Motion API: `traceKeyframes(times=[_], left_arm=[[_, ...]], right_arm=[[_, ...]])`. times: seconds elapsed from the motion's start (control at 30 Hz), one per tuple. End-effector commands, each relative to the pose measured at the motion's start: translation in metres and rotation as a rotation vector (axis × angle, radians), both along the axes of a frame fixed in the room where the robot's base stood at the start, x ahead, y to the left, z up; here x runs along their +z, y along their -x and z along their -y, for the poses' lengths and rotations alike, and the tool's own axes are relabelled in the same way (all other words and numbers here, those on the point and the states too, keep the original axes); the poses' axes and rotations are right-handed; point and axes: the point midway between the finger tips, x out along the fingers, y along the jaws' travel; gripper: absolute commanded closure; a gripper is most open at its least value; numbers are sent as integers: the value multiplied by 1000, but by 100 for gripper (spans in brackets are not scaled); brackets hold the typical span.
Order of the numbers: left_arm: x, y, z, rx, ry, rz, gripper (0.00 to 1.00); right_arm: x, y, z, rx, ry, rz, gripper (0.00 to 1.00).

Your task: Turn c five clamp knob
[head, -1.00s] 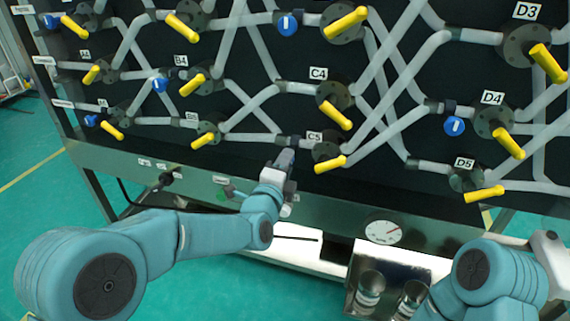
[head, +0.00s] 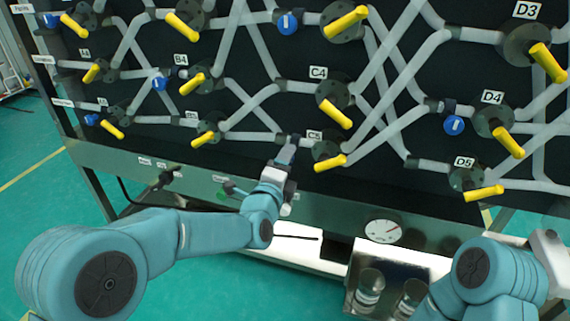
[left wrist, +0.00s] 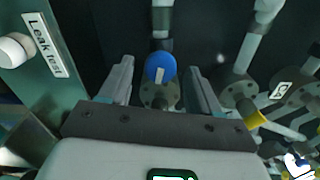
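The C5 clamp knob is a blue round knob with a white bar (left wrist: 160,68), on a dark pipe fitting in the left wrist view. The white bar stands nearly upright there. My left gripper (left wrist: 161,80) is open, with one finger on each side of the knob and gaps visible on both sides. In the head view my left gripper (head: 286,152) is at the pipe just left of the C5 label (head: 314,136) and hides the knob. My right gripper (head: 548,262) is partly in view at the right edge; its fingers cannot be made out.
A yellow-handled C5 valve (head: 330,162) sits close to the right of my left gripper. Other blue knobs (head: 454,125) and yellow handles fill the dark panel. A pressure gauge (head: 383,232) and a metal box with glass jars (head: 370,288) are below.

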Motion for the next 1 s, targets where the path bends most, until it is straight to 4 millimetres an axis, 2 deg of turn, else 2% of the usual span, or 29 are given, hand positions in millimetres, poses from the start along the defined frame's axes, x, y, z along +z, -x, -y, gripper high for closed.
traceKeyframes(times=[0.17, 0.27, 0.7, 0.83, 1.0], left_arm=[[1, 4, -1, 0, 0, 0, 37], [1, 16, -5, 0, 0, -1, 37], [1, 118, -38, -1, 0, -1, 37], [1, 140, -45, -1, 0, 0, 37], [0, 154, -50, 0, 0, 1, 37]], right_arm=[[1, 0, 0, 0, 0, 0, 100], [2, 0, 0, 0, 0, 0, 100], [11, 0, 0, 0, 0, 0, 100], [12, 0, 0, 0, 0, 0, 100], [12, 0, 0, 0, 0, 0, 100]])
